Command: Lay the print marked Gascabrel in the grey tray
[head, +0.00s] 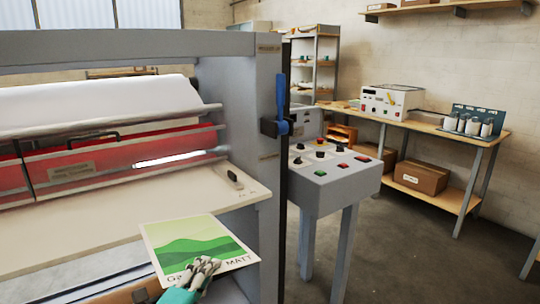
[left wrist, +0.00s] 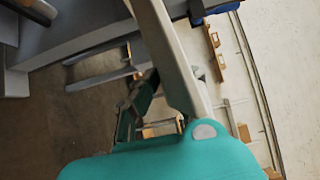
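The print (head: 188,238) shows green hills under a pale yellow sky. Its lettering is partly covered by my fingers; "Ga" and "MATT" can be read. My left gripper (head: 207,266) is shut on the print's lower edge and holds it tilted in front of the laminator's feed board. In the left wrist view, a pale strip (left wrist: 170,55), seemingly the print nearly edge-on, extends from the teal gripper body. I cannot make out a grey tray in either view. My right gripper is not in view.
The laminator's cream feed board (head: 90,235) lies behind the print, below the red guard (head: 120,155). A grey control console (head: 325,175) stands to the right. Farther back, a wooden bench (head: 430,127) carries a white device (head: 390,100) and several canisters. The floor (head: 440,255) is clear there.

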